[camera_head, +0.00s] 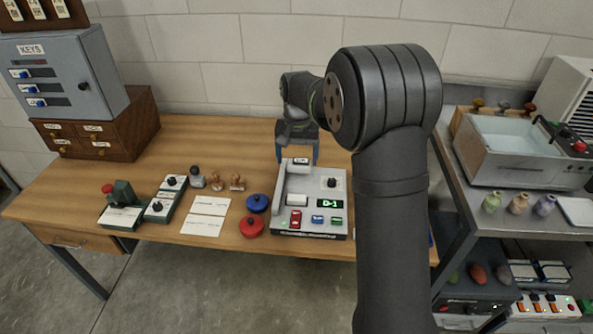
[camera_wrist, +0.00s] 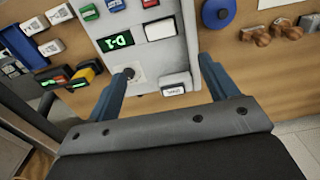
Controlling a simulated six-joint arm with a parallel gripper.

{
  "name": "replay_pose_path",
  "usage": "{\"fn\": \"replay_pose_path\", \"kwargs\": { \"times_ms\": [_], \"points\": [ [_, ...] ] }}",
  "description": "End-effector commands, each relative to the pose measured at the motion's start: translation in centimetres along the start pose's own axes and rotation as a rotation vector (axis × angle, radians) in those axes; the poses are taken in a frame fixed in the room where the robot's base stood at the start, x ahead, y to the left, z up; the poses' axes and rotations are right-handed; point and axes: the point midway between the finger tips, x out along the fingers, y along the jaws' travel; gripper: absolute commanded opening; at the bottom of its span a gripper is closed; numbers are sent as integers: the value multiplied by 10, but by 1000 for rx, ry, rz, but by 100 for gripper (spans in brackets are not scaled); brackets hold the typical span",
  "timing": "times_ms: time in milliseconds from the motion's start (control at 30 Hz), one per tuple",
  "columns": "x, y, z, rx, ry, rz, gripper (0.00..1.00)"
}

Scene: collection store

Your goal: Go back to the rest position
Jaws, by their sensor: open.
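My gripper (camera_head: 299,158) is open and empty, with its blue fingers apart at the rear end of the grey control console. The console (camera_head: 330,222) stands on the wooden table and shows a green D-1 display, a black knob and several coloured buttons. In the wrist view the two fingers (camera_wrist: 160,85) lie either side of the console's rear end (camera_wrist: 168,62), with a small label block between them. I cannot tell whether the fingers touch the console. My dark arm covers the table to the right of the console in the head view.
Left of the console are a blue round pad (camera_head: 257,203), a red one (camera_head: 251,226), stamps (camera_head: 237,182), cards (camera_head: 206,215) and switch boxes. A grey key cabinet (camera_head: 65,80) stands at the back left. A metal basin (camera_head: 510,150) stands right. The table's back middle looks clear.

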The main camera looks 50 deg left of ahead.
Motion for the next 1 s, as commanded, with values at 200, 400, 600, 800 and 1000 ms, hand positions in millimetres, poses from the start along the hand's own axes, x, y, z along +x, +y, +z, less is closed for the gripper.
{"fn": "replay_pose_path", "kwargs": {
  "times_ms": [200,400,600,800,1000],
  "points": [
    [-16,1,0,0,1,0,79],
    [-17,1,0,1,0,1,79],
    [-8,1,0,1,-3,2,79],
    [25,1,1,0,-5,2,79],
    [65,0,0,0,-3,2,79]
  ]
}}
